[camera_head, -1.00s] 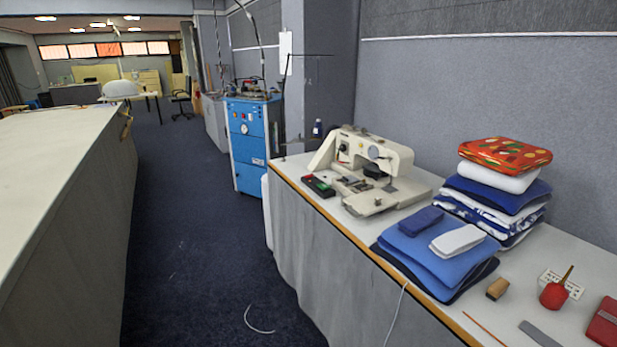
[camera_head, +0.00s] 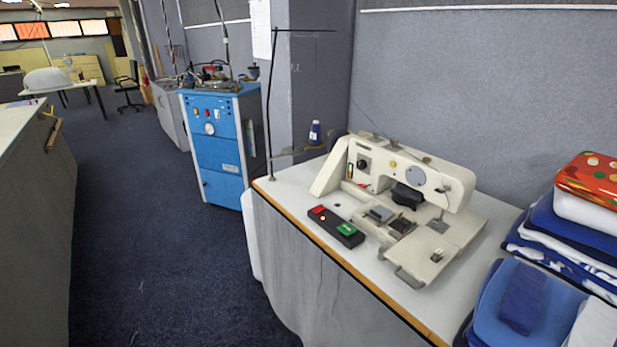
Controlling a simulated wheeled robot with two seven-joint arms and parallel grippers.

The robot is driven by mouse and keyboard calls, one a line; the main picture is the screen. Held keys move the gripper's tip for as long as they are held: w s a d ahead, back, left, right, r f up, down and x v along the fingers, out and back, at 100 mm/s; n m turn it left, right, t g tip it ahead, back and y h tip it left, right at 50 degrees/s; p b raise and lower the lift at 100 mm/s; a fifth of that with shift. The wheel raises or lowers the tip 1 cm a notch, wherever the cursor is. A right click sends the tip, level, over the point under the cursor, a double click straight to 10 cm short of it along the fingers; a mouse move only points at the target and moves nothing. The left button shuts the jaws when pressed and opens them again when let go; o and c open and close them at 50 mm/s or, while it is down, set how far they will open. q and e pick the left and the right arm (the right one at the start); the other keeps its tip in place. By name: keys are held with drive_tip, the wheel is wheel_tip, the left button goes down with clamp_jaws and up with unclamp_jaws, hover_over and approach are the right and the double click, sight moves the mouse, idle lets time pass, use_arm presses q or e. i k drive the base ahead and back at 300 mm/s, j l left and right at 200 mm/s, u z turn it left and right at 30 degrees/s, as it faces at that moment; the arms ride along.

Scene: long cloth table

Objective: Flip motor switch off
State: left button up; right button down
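The motor switch (camera_head: 335,227) is a black box lying on the table near its front edge, left of the sewing machine. It has a red button (camera_head: 318,211) at its far left end and a green button (camera_head: 346,230) toward its near right end. Whether either button is pressed in is too small to tell. The cream sewing machine (camera_head: 432,180) stands just right of the switch box on the white tabletop (camera_head: 295,188). Neither of my grippers shows in the head view.
Folded blue cloths (camera_head: 530,310) and a stack with a red patterned cushion (camera_head: 590,178) lie right of the machine. A blue cabinet (camera_head: 218,150) stands beyond the table's left end. A thin stand (camera_head: 268,110) rises at the table corner. The dark carpet (camera_head: 150,250) at left is clear.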

sight(319, 210)
drive_tip(key=i+j+z, duration=0.1)
drive_tip(key=i+j, duration=0.6)
drive_tip(key=i, duration=0.15)
